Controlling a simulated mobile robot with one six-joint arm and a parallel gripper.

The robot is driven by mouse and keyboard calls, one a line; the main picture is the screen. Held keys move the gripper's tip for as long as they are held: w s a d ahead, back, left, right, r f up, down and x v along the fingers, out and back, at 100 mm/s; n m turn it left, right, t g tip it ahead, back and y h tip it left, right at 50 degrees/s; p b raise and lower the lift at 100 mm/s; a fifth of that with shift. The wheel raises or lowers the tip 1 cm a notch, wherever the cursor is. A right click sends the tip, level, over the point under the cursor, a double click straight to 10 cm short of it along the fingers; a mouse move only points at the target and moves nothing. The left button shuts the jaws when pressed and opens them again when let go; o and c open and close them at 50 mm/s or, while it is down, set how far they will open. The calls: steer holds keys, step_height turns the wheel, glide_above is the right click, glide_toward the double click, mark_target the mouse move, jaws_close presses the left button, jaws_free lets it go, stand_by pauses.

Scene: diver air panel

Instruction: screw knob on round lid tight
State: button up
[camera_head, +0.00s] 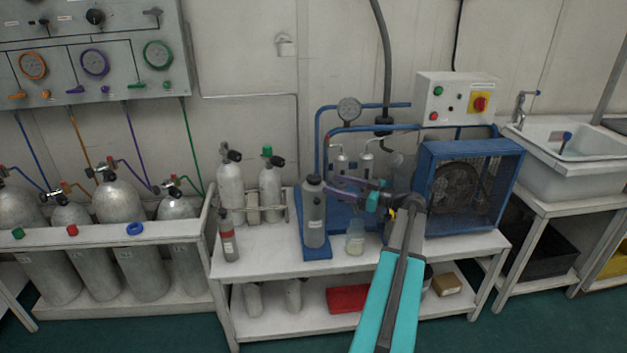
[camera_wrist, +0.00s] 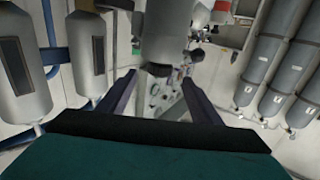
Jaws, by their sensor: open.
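A grey canister (camera_head: 314,222) stands upright on a blue base (camera_head: 317,252) on the bench. Its round lid with a dark knob (camera_head: 313,181) is at its top. My gripper (camera_head: 330,184) reaches in level from the right, at about lid height. In the wrist view the scene appears upside down. There the canister (camera_wrist: 166,30) hangs from the top edge with its dark lid end (camera_wrist: 160,69) down. The open fingers (camera_wrist: 160,80) lie either side of that end. I cannot tell whether they touch it, or how tightly the knob sits.
A clear jar (camera_head: 355,240) stands right of the canister. A small dark bottle (camera_head: 229,243) and two grey cylinders (camera_head: 231,190) stand to the left. The blue compressor (camera_head: 470,190) and its pipes are behind and right. The bench front (camera_head: 270,262) is mostly clear.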

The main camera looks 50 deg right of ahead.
mark_target(319, 182)
steer(key=x, duration=0.8)
steer(key=shift+w+a+p, duration=0.1)
steer(key=shift+w+p, duration=0.05)
steer(key=shift+p, duration=0.15)
steer(key=c, duration=1.1)
steer(key=shift+f, duration=0.1)
steer(key=shift+a+f+m+h+b, duration=0.1)
steer(key=shift+m+h+b, duration=0.4)
steer(key=shift+h+b, duration=0.5)
steer(key=m+h+b, duration=0.2)
steer(key=h+b, duration=0.1)
steer(key=b, duration=0.1)
steer(key=shift+t+b, duration=0.3)
steer(key=shift+b, duration=0.05)
steer(key=shift+m+h+b, duration=0.6)
steer(key=shift+h+b, duration=0.2)
steer(key=shift+b, duration=0.1)
steer(key=shift+r+h, duration=0.2)
steer(key=shift+h, duration=0.1)
